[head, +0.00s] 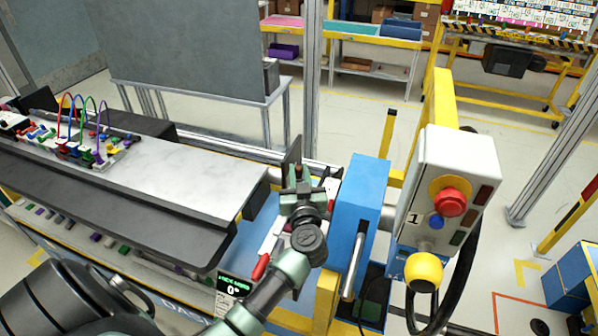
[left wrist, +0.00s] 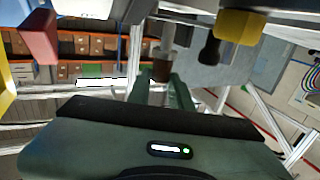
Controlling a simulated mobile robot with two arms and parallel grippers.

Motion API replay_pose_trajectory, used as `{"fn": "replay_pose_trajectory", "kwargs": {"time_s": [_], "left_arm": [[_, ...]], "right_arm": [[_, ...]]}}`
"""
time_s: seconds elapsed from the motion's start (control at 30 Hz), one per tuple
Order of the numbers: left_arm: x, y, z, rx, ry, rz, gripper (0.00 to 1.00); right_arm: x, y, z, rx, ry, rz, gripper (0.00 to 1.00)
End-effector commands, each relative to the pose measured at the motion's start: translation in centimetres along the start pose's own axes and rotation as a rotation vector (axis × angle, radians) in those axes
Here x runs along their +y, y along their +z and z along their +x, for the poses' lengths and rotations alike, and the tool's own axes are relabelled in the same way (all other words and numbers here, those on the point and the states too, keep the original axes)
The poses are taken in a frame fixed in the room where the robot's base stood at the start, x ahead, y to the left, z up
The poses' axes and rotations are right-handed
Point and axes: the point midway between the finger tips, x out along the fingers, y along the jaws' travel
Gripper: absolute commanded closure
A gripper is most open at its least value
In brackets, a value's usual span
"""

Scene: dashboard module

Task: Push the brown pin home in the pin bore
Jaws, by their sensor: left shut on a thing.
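My left gripper (head: 303,185) is over the right end of the workbench, beside a blue upright housing. In the left wrist view, its two green fingers (left wrist: 162,88) are shut on a small brown piece, which looks like the brown pin (left wrist: 161,71). A pale grey cylindrical part (left wrist: 168,38) lies just past the pin, in line with it. I cannot tell whether the pin touches it or sits in it. The pin bore cannot be made out in either view. My right gripper is not in view.
The blue housing (head: 362,195) and a grey control box (head: 447,195) with a red button stand close right of the gripper. A dashboard panel (head: 150,175) lies left, with coloured wires and connectors (head: 85,135) at its far end. A red-handled tool (head: 261,266) lies near my arm.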

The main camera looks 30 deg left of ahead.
Motion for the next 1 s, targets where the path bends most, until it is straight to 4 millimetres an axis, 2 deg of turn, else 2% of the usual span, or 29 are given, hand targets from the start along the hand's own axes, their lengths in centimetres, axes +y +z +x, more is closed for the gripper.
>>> {"fn": "replay_pose_trajectory", "kwargs": {"time_s": [0.23,1.0], "left_arm": [[0.0,-0.1,0.0,-0.001,0.001,0.0,1.0],[0.0,1.1,0.0,-0.001,0.001,-0.001,1.0]], "right_arm": [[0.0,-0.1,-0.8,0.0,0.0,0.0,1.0],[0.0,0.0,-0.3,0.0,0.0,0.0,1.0]]}}
